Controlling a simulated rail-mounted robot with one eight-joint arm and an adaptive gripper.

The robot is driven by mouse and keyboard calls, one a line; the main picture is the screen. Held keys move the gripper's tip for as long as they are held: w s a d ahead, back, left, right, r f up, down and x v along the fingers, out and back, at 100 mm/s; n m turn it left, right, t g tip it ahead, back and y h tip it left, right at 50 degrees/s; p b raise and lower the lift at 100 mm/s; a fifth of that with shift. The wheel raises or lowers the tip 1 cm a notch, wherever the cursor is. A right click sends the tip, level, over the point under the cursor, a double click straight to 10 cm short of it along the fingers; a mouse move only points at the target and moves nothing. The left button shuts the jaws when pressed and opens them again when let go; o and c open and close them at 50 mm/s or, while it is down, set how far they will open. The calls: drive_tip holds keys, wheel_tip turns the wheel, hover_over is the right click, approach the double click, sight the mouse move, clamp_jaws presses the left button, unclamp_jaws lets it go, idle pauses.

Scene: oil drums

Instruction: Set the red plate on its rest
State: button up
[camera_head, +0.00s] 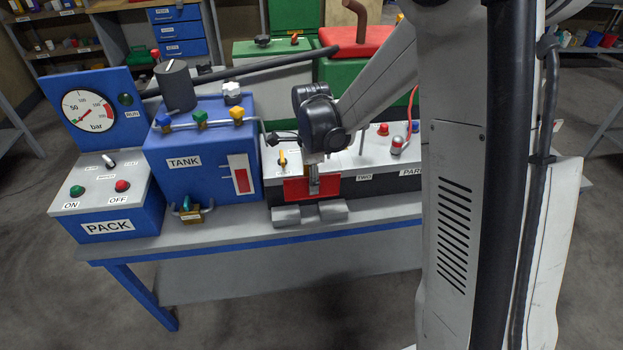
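The red plate (296,189) is upright in front of the black-fronted box, just above a grey two-part rest (289,215) on the bench. My gripper (314,184) points down from above, with a finger across the front middle of the plate. It appears shut on the plate; the far finger is hidden behind it. The plate's lower edge is close to the top of the rest, and I cannot tell whether they touch.
The blue tank (190,178), with several valves on top, stands to the left. The blue PACK box (105,205) and gauge (89,110) are further left. Switches and a red lever (398,142) are on the box to the right. The bench front strip (375,213) is clear.

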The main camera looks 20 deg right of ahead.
drive_tip(key=shift+a+f+b, duration=0.1)
drive_tip(key=shift+f+b, duration=0.85)
drive_tip(key=shift+f, duration=1.05)
drive_tip(key=shift+f+b, duration=1.95)
drive_tip(key=shift+b, duration=0.35)
idle(0.4)
drive_tip(key=o, duration=1.5)
drive_tip(key=shift+w+r, duration=0.15)
drive_tip(key=shift+r, duration=0.3)
drive_tip(key=r, duration=1.1)
drive_tip(key=shift+s+r, duration=0.1)
drive_tip(key=shift+s, duration=0.1)
